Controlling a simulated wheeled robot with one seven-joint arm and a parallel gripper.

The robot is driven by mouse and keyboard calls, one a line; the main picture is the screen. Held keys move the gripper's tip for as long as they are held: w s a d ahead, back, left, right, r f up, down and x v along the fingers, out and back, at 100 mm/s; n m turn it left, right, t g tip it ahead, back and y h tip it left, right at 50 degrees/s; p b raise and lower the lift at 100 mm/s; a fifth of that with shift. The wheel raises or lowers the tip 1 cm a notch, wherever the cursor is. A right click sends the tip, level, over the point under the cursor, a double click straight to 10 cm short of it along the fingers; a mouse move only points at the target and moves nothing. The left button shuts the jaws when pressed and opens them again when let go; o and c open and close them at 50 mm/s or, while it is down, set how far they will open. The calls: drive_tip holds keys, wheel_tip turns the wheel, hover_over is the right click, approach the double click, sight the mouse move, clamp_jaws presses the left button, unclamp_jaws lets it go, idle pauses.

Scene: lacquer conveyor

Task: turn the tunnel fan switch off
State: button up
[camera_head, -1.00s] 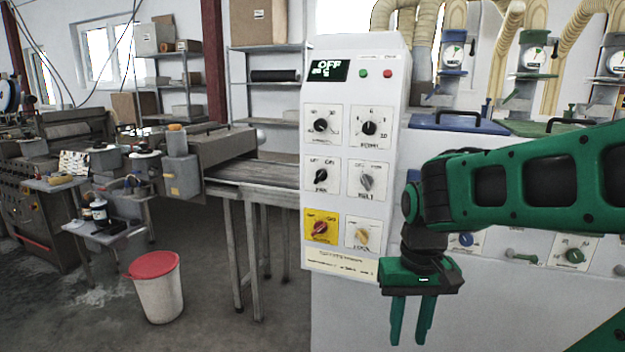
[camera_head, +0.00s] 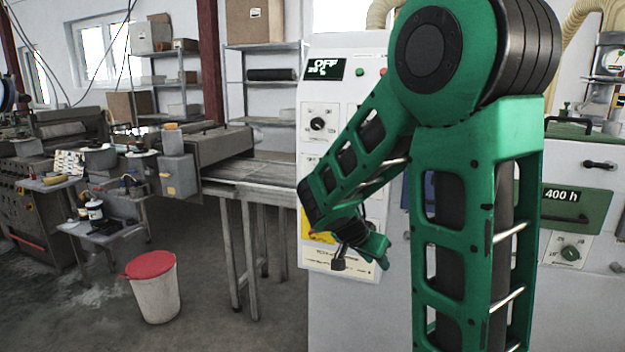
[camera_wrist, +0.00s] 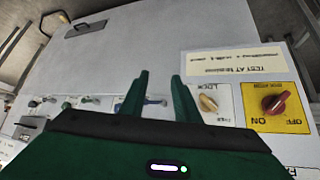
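The white control panel (camera_head: 345,60) stands in the middle of the head view, its display reading OFF. My arm covers most of its lower switches there, so the tunnel fan switch's knob is hidden and its setting cannot be read. In the wrist view, which looks at the panel upside down, a red knob on a yellow ON/OFF plate (camera_wrist: 277,105) is at the right, and a pale lock knob (camera_wrist: 208,103) is left of it. My gripper (camera_wrist: 160,78) is open and empty, its fingers apart, left of the lock knob in the picture and touching no knob that I can see.
A black knob (camera_head: 317,124) shows at the panel's upper left. The conveyor table (camera_head: 250,180) adjoins the panel's left side. A white bin with a red lid (camera_head: 153,285) stands on the floor at left. Cabinet fronts with a green drawer (camera_head: 578,205) are at right.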

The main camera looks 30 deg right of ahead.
drive_tip(key=w+a+r+m+t+h, duration=0.1)
drive_tip(key=w+a+r+t+h, duration=0.2)
drive_tip(key=w+a+r+t, duration=0.4)
drive_tip(key=w+a+r+t+h, duration=0.25)
drive_tip(key=w+a+r, duration=0.25)
drive_tip(key=w+r, duration=0.5)
drive_tip(key=x, duration=1.1)
drive_tip(key=shift+w+d+h, duration=0.2)
drive_tip(key=shift+h, duration=0.25)
clamp_jaws()
